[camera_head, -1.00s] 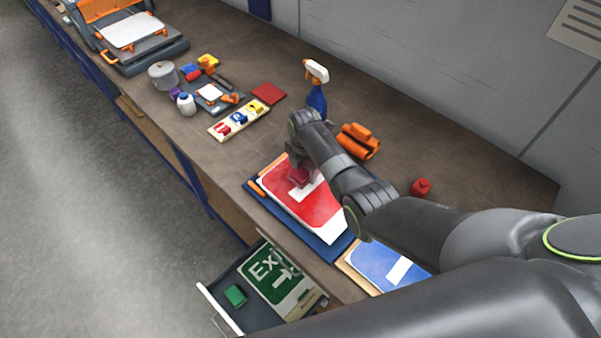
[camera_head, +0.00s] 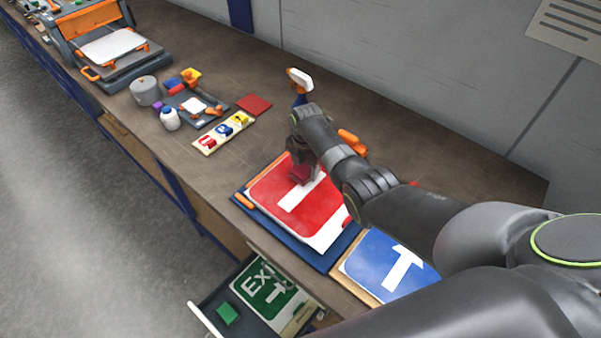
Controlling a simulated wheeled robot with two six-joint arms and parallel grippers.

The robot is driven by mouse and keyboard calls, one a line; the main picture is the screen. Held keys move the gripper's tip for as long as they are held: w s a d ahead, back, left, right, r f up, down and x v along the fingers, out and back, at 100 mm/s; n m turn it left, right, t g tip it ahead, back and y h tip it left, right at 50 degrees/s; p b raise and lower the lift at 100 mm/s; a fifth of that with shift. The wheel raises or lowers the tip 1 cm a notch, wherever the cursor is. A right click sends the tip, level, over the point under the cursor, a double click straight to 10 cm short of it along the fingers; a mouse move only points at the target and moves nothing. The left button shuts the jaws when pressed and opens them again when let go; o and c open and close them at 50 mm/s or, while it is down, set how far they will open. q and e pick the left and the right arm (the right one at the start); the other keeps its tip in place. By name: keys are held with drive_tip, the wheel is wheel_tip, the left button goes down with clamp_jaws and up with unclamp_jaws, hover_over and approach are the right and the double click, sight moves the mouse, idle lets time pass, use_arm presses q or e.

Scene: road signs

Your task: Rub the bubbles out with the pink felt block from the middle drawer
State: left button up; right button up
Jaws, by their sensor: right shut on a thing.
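A red sign with a white bar (camera_head: 310,212) lies on a blue mat (camera_head: 319,261) on the bench. My right gripper (camera_head: 303,176) reaches down over the upper part of the sign. It is shut on a dark pink block (camera_head: 301,174), mostly hidden by the gripper, which appears to be at the sign's face. Faint pale patches show on the red; single bubbles are too small to tell. An open drawer (camera_head: 194,319) below the bench edge holds a green exit sign (camera_head: 262,284) and a green block (camera_head: 228,313). My left gripper is not in view.
A blue arrow sign (camera_head: 377,262) lies right of the mat. A spray bottle (camera_head: 300,82) and an orange item (camera_head: 352,141) stand behind my right arm. A strip of small signs (camera_head: 223,132) and a dark red square (camera_head: 254,104) lie to the left.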

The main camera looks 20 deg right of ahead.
drive_tip(key=shift+d, duration=0.15)
wheel_tip(320, 180, up, 3)
drive_tip(key=p, duration=0.3)
drive_tip(key=shift+f, duration=0.15)
drive_tip(key=shift+r+p, duration=0.3)
drive_tip(key=shift+r, duration=0.85)
